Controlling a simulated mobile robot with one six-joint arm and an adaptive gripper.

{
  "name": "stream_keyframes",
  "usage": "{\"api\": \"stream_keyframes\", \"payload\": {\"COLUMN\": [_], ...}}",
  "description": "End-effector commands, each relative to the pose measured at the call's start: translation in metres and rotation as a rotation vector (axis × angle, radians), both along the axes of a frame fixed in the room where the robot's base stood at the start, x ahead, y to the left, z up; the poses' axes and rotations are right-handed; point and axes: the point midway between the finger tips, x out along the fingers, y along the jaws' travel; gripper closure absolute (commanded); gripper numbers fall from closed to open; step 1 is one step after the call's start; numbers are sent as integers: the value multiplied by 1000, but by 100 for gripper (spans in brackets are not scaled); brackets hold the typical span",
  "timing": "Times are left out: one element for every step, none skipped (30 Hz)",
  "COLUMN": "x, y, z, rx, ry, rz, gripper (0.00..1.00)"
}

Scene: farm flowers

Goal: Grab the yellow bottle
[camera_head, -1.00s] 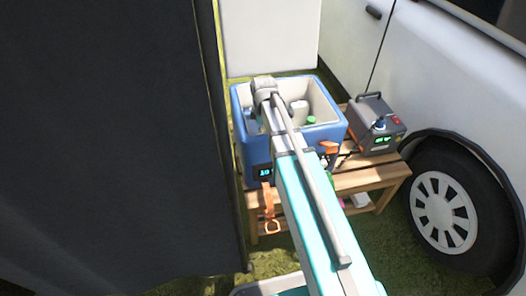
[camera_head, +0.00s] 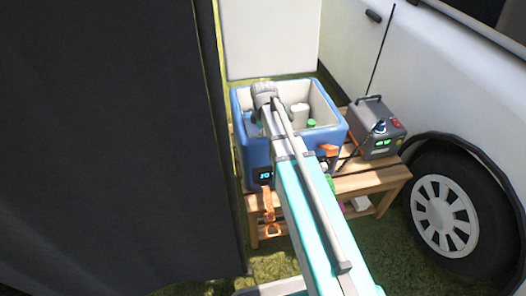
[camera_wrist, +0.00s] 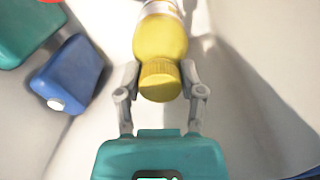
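The yellow bottle (camera_wrist: 162,38), with a ribbed yellow cap and a pale label, shows at the top middle of the wrist view. Its cap end points toward my gripper. My gripper (camera_wrist: 160,68) is open, with one finger on each side of the cap and lower bottle end shown. The fingertips are very close to the bottle; I cannot tell whether they touch it. In the head view my gripper is hidden inside the blue cooler box (camera_head: 323,141), behind my arm, and the yellow bottle does not show there.
In the wrist view, a green item (camera_wrist: 28,30) and a blue item (camera_wrist: 68,72) lie left of the bottle. The cooler stands on a wooden bench (camera_head: 365,182) beside a grey power unit (camera_head: 376,128). A dark panel (camera_head: 110,140) is left and a white vehicle (camera_head: 460,100) right.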

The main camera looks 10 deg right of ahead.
Motion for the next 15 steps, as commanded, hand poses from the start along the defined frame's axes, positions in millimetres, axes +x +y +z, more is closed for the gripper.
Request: {"api": "stream_keyframes", "payload": {"x": [0, 0, 0, 0, 0, 0, 0, 0, 0, 0, 0, 0, 0, 0, 0], "y": [0, 0, 0, 0, 0, 0, 0, 0, 0, 0, 0, 0, 0, 0, 0], "z": [0, 0, 0, 0, 0, 0, 0, 0, 0, 0, 0, 0, 0, 0, 0], "rx": [0, 0, 0, 0, 0, 0, 0, 0, 0, 0, 0, 0, 0, 0, 0], "ry": [0, 0, 0, 0, 0, 0, 0, 0, 0, 0, 0, 0, 0, 0, 0], "rz": [0, 0, 0, 0, 0, 0, 0, 0, 0, 0, 0, 0, 0, 0, -1], "gripper": [69, 75, 82, 88, 93, 100, 100, 100, 100, 100, 100, 100, 100, 100, 100]}}
